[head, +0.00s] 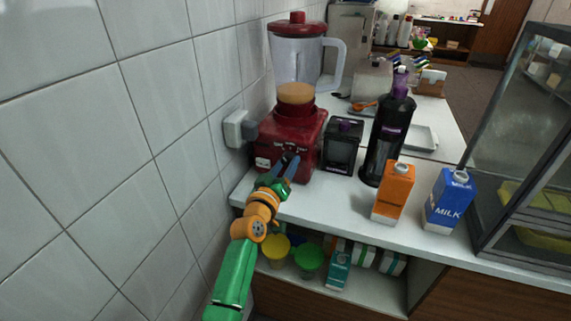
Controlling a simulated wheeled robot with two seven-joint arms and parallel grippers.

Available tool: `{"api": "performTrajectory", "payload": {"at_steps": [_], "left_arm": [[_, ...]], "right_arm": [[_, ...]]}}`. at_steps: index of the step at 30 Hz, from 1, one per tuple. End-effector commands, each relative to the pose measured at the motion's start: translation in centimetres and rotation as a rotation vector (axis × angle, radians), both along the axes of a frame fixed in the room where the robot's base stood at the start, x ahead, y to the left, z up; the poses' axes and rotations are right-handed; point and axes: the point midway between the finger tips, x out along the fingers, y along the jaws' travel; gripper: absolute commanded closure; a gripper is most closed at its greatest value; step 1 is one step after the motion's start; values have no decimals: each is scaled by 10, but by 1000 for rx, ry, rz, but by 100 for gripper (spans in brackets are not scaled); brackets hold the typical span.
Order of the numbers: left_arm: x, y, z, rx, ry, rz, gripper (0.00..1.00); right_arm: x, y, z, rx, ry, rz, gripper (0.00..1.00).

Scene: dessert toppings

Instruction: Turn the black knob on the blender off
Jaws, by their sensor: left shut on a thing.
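The blender stands on the white counter against the tiled wall. It has a red base (306,137), a clear jug (297,68) with a handle and a red lid, and some tan liquid in the bottom. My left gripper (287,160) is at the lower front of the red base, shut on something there. The black knob cannot be made out; the fingers cover that part of the base front. My right gripper does not show.
Right of the blender stand a small black container (342,147), a tall dark bottle (391,135), an orange carton (393,192) and a blue milk carton (450,200). A glass case (520,130) is at the right. Cups and cartons sit on the shelf below.

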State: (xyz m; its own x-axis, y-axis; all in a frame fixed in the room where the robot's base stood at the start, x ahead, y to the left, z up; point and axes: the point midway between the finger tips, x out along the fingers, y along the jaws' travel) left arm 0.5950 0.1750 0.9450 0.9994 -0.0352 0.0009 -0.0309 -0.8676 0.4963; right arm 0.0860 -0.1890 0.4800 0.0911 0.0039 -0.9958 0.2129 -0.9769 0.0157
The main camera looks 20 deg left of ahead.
Motion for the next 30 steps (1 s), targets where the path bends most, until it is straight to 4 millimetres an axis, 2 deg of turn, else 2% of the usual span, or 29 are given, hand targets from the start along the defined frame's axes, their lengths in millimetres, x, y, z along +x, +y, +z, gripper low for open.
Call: {"api": "performTrajectory", "payload": {"at_steps": [17,18,21,30], "left_arm": [[0,0,0,-38,1,0,100],[0,0,0,-38,1,0,46],[0,0,0,-38,1,0,19],[-1,0,0,-37,1,0,18]], "right_arm": [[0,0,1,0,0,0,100],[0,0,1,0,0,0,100],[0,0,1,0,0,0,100],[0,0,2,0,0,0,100]]}}
